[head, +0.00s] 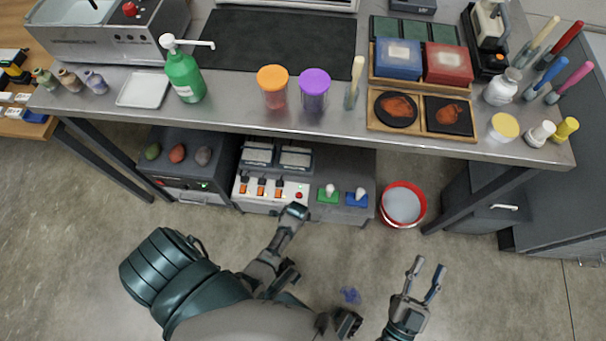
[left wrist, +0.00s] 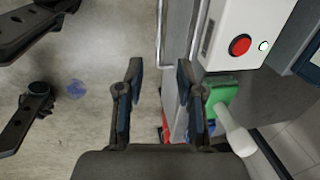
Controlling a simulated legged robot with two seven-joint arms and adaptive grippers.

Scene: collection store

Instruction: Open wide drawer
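A grey unit with a white control panel (head: 272,190) stands under the table; its front face is largely hidden from above. In the left wrist view, a metal bar handle (left wrist: 161,30) runs along the front beside the panel (left wrist: 236,30). I cannot tell for certain which front is the wide drawer. My left gripper (head: 293,210) is in front of this unit. In the left wrist view the left gripper (left wrist: 158,66) has its fingers apart, with nothing held and the bar beyond their tips. My right gripper (head: 428,267) is open and empty above the floor.
A red-rimmed bucket (head: 403,204) stands right of the unit. A dark cabinet (head: 185,172) is to its left, and another with a white handle (head: 504,207) is at the right. The metal table (head: 340,118) overhangs them. The floor in front is mostly clear.

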